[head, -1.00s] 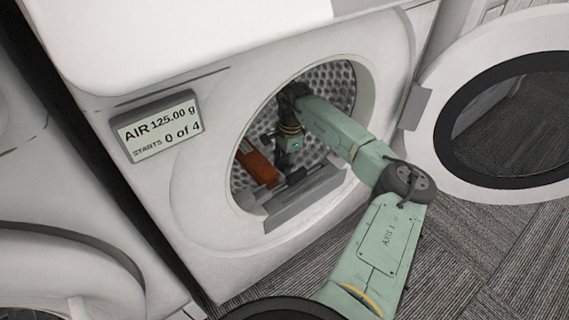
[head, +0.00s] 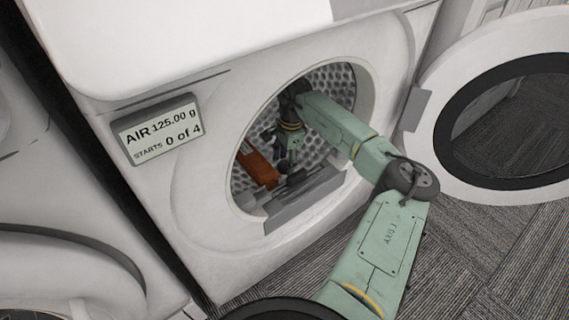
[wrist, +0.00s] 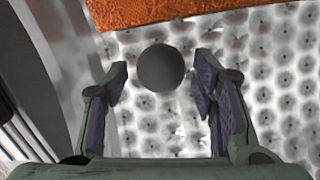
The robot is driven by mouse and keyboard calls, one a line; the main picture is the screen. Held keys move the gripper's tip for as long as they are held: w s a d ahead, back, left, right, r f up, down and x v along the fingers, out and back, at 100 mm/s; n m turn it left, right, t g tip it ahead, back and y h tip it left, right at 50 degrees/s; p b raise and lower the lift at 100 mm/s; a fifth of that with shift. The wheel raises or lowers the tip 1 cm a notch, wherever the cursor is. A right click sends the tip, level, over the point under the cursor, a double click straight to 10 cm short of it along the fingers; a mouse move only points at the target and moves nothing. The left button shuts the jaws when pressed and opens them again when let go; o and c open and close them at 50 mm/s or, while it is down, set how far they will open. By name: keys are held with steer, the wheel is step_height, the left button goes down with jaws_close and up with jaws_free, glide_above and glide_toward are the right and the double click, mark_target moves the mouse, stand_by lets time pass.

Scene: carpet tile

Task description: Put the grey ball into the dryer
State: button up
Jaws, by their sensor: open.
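The grey ball (wrist: 161,67) is a dark, smooth sphere in the wrist view. It shows against the perforated drum wall, just beyond and between my fingertips, with a gap to each finger. My gripper (wrist: 160,85) is open, its purple-padded fingers spread. In the head view, my gripper (head: 286,160) is inside the front opening of the dryer (head: 215,185), pointing down. The ball is hard to make out there among the dark finger parts.
An orange-brown item (head: 261,169) lies in the drum left of my gripper, and its textured edge tops the wrist view. A grey ledge (head: 306,197) crosses the opening's lower rim. The round door (head: 455,185) stands open at right.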

mark_target(287, 161)
steer(key=r, duration=0.5)
steer(key=shift+w+d+r+p, duration=0.2)
steer(key=shift+d+r+p, duration=0.05)
steer(key=shift+r+p, duration=0.15)
